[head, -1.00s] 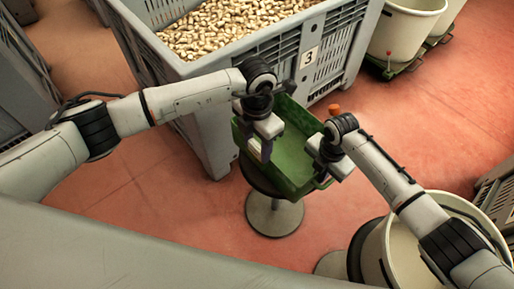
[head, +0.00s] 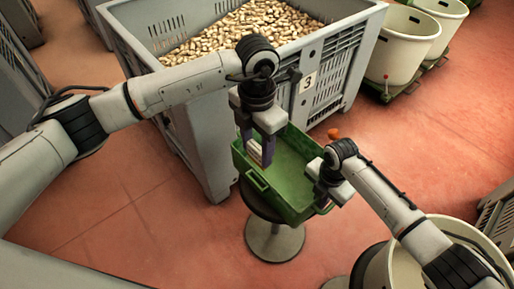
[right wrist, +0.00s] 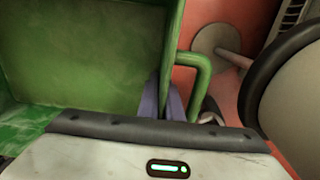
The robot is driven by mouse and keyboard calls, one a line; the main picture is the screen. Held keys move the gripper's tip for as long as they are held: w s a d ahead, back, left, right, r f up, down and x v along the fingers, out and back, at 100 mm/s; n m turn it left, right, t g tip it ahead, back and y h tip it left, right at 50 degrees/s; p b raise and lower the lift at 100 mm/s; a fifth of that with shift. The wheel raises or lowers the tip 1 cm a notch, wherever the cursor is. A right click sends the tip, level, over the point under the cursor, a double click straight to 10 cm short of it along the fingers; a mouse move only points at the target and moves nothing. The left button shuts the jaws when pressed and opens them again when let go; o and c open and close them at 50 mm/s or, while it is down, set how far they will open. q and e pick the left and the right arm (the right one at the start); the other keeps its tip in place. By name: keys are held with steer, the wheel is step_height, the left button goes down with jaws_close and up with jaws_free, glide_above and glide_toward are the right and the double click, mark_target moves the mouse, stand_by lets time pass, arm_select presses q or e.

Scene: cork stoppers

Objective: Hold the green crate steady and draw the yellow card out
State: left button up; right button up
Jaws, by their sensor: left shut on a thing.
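The green crate (head: 293,150) sits tilted in the head view on a round stool. Its end wall and handle also show in the right wrist view (right wrist: 205,65). My left gripper (head: 257,160) is at the crate's left end, fingers pointing down, shut on a small pale piece that I take for the yellow card (head: 254,149); its colour is hard to tell and the fingers partly hide it. My right gripper (head: 322,190) is at the crate's right end. In the right wrist view its purple fingers (right wrist: 166,105) straddle the crate wall closely, beside the handle.
The round stool (head: 274,243) stands under the crate. A large grey bin (head: 200,120) of corks, marked 3, stands close behind. Pale tubs (head: 405,45) stand at the back right, and another tub (head: 375,268) is under my right arm. The red floor at the left is clear.

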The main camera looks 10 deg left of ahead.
steer(key=o, duration=0.4)
step_height(320, 180, up, 12)
steer(key=shift+r, duration=0.1)
stand_by(0.3)
